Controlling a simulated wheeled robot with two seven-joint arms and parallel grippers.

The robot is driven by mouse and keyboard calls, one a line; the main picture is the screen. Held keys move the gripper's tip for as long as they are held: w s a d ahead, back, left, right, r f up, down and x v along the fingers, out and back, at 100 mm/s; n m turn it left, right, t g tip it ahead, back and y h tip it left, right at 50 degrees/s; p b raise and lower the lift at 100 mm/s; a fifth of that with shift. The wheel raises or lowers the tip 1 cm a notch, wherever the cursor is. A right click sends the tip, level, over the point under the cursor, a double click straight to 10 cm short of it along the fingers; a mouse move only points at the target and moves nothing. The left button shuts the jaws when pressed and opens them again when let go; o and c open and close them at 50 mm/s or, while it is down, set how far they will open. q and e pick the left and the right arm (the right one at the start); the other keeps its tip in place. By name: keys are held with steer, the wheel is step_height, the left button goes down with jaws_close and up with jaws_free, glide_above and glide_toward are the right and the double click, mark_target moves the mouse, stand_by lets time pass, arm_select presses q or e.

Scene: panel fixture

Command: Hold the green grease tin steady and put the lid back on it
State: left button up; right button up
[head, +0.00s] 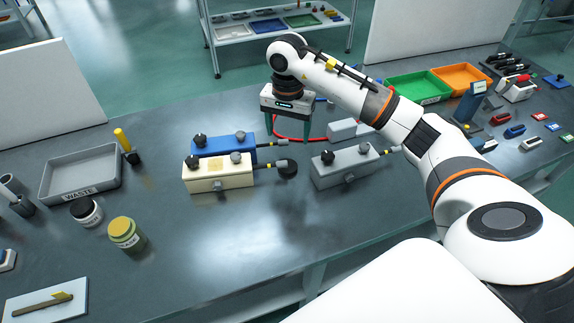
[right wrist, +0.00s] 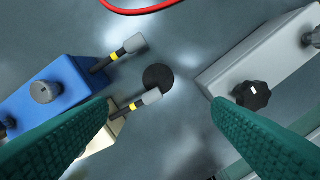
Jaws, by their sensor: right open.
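The green grease tin (head: 127,234) stands upright on the bench at the front left, its yellow-green top showing and no lid seated on it. A dark round disc (head: 288,170), which looks like the lid, lies flat on the bench between the cream block and the grey block. It also shows in the right wrist view (right wrist: 158,77), in the gap between the fingers and a little beyond their tips. My right gripper (head: 288,137) is open and empty above the bench, apart from the disc. My left gripper is not in view.
Blue (head: 223,146), cream (head: 219,172) and grey (head: 345,162) blocks with knobs flank the disc. Plugs (head: 275,162) stick out close to it. A red cable (head: 290,138) lies behind. A black-lidded jar (head: 85,211) and grey waste tray (head: 82,173) stand near the tin. The front middle bench is clear.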

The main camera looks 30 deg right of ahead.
steer(key=shift+f+p, duration=0.6)
steer(key=shift+f, duration=2.8)
steer(key=shift+w+d+f+p, duration=0.15)
steer(key=shift+f+p, duration=0.25)
steer(key=shift+f, duration=0.95)
steer(key=shift+w+a+f+p, duration=0.1)
steer(key=shift+f+p, duration=0.25)
steer(key=shift+f, duration=0.95)
steer(key=c, duration=1)
